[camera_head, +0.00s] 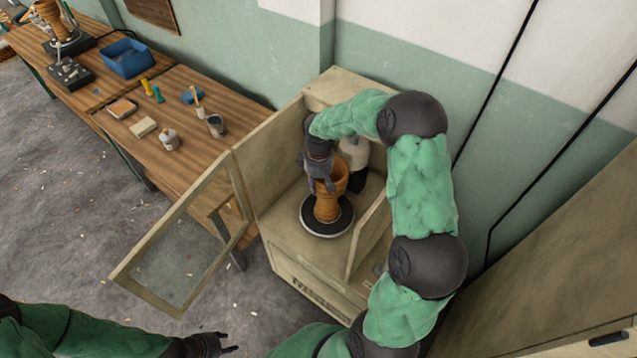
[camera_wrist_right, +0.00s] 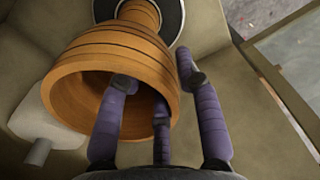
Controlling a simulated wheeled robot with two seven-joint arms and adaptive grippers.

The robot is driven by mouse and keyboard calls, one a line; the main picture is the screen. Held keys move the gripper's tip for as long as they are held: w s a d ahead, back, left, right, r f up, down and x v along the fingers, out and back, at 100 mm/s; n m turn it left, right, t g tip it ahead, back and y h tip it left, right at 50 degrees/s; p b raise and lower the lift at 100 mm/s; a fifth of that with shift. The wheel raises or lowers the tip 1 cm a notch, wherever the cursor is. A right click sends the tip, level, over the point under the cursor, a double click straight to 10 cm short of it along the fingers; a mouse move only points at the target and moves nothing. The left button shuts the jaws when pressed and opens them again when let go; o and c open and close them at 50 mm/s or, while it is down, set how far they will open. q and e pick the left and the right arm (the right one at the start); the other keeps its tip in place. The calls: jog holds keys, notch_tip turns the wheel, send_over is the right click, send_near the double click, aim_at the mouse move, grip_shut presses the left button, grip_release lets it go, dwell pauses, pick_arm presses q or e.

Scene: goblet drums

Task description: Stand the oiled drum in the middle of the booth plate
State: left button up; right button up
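The orange-brown drum (camera_head: 327,207) stands upright on the round booth plate (camera_head: 312,230), its wide mouth up. The plate is dark with a pale rim, and the drum's foot looks near its middle. In the right wrist view the drum's bowl (camera_wrist_right: 95,60) fills the left, with its foot on the plate (camera_wrist_right: 178,22) above. My right gripper (camera_head: 322,180) is at the drum's mouth from above. In the wrist view its fingers (camera_wrist_right: 160,85) straddle the bowl wall, two inside and one outside with a gap. My left gripper (camera_head: 218,345) is empty, low outside the booth; its fingers look spread.
The booth's glazed door (camera_head: 180,245) hangs open to the left. A white object (camera_head: 354,152) stands behind the drum. A wooden bench (camera_head: 195,150) holds a blue bin (camera_head: 127,58), jars and tools. Another drum (camera_head: 52,18) sits at the far left.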

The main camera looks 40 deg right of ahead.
notch_tip(320, 180, up, 12)
jog(key=p, duration=0.3)
jog(key=s+a+f+m+y, duration=0.1)
jog(key=s+a+f+y, duration=0.2)
jog(key=a+f, duration=1.25)
jog(key=s+a+f+m, duration=0.4)
jog(key=s+a+f, duration=0.8)
jog(key=s, duration=0.4)
jog(key=shift+a+m+y, duration=0.2)
jog(key=shift+m+y, duration=0.1)
jog(key=shift+y, duration=0.1)
jog(key=shift+f+b, duration=0.25)
jog(key=shift+b, duration=0.05)
